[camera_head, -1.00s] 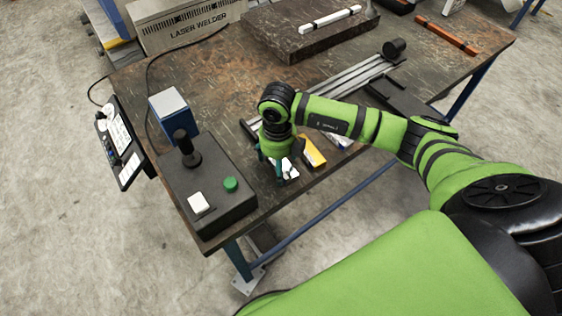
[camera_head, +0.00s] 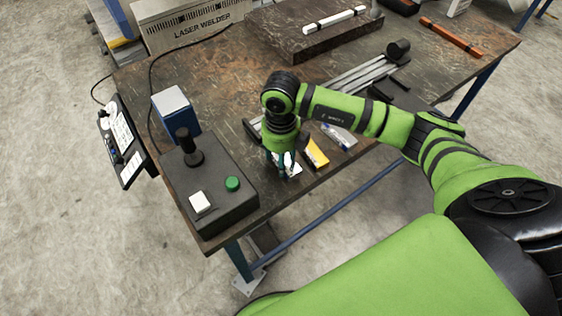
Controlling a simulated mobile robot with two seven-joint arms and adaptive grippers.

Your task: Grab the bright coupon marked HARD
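Three small flat coupons lie near the front edge of the table. A bright white coupon (camera_head: 293,163) is partly hidden behind my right gripper, a yellow one with a dark end (camera_head: 316,153) lies just right of it, and a white-and-blue one (camera_head: 338,136) lies farther right. Their markings are too small to read, so I cannot tell which says HARD. My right gripper (camera_head: 277,174) points down at the white coupon, its fingers apart. I cannot tell whether they touch the coupon or are above it. My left gripper is not in view.
Left of the gripper is a dark control box (camera_head: 208,190) with a joystick, a white button and a green button. A blue-and-white block (camera_head: 176,114) stands behind it. Metal rails (camera_head: 355,78) lie behind my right arm. The table's front edge is close.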

